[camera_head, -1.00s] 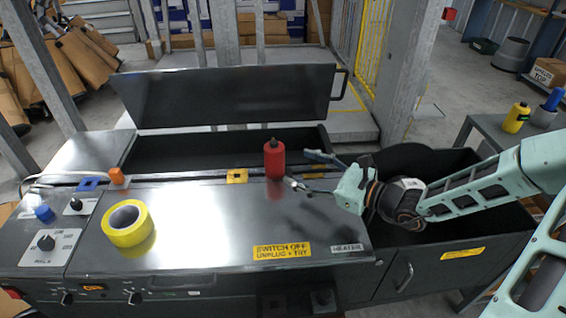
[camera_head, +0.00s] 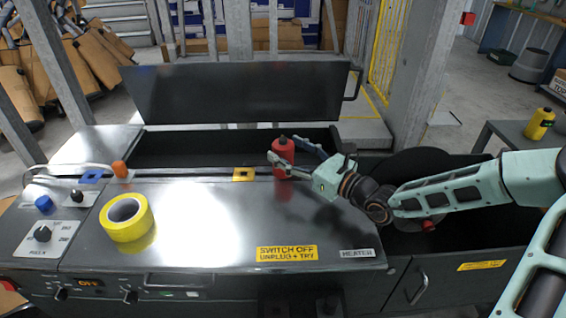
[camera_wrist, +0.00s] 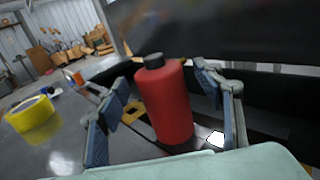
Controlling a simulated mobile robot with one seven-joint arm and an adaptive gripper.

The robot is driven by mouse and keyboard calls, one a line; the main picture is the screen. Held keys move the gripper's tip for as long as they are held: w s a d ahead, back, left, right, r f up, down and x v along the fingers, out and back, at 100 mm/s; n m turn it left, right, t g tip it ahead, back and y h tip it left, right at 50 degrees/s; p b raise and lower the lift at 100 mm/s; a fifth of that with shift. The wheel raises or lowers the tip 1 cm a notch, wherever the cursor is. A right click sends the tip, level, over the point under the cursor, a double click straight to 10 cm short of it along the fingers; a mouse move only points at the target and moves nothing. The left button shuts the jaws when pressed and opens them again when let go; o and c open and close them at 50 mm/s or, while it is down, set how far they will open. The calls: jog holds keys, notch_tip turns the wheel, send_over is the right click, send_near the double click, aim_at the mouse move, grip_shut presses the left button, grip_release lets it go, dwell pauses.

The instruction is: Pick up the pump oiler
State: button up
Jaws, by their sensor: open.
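A red bottle with a black cap, likely the pump oiler (camera_head: 285,146), stands upright near the back edge of the metal worktop. In the wrist view the red bottle (camera_wrist: 166,105) fills the middle of the picture. My gripper (camera_head: 296,158) is open and comes in from the right at the bottle's height. In the wrist view one blue-grey finger is to the left of the bottle and the other to its right, so the bottle shows between them. Whether either finger touches it is unclear. The bottle's lower part is partly hidden in the head view.
A yellow tape roll (camera_head: 107,229) lies on the worktop at left. A raised dark lid (camera_head: 235,95) stands behind an open trough. Knobs and an orange block (camera_head: 120,169) are at far left. A yellow bottle (camera_head: 539,124) stands on a side table at right. The worktop's middle is clear.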

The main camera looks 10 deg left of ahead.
jog(key=shift+x, duration=1)
jog(key=shift+r, duration=0.1)
jog(key=c, duration=1.5)
